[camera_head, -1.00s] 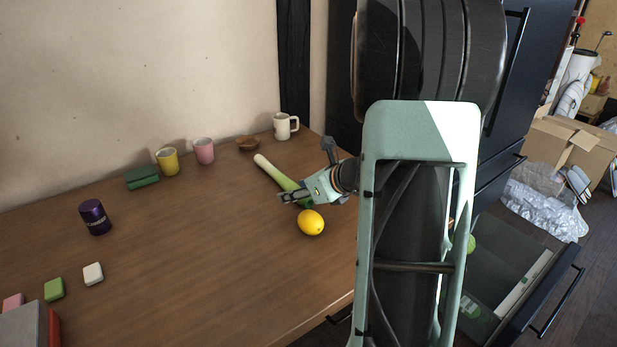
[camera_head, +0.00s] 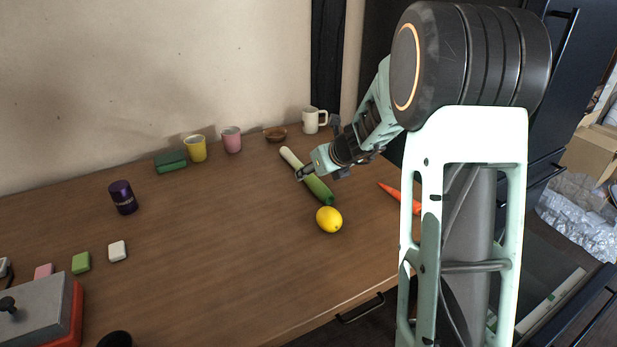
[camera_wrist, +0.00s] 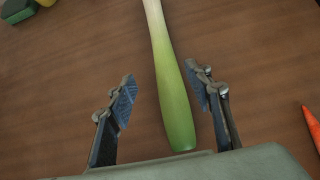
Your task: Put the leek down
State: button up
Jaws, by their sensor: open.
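The leek (camera_head: 318,188), white at one end and green at the other, lies on the wooden table (camera_head: 220,230). In the wrist view the leek (camera_wrist: 172,85) runs between the two spread fingers of my gripper (camera_wrist: 162,95), with a gap on each side. In the head view my gripper (camera_head: 306,172) is at the leek's middle, close over it, and hides a part of it. My gripper is open and grips nothing.
A lemon (camera_head: 329,219) lies just in front of the leek's green end, and a carrot (camera_head: 399,197) lies to the right. A brown bowl (camera_head: 275,134), a cream mug (camera_head: 313,120), a pink cup (camera_head: 232,139) and a yellow cup (camera_head: 196,148) stand behind. The table's middle is clear.

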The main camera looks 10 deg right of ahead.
jog(key=x, duration=0.2)
jog(key=b+x, duration=0.1)
jog(key=x, duration=0.3)
jog(key=shift+w+d, duration=0.25)
jog(key=shift+w, duration=0.3)
jog(key=shift+r, duration=0.1)
jog(key=shift+c, duration=0.6)
grip_shut()
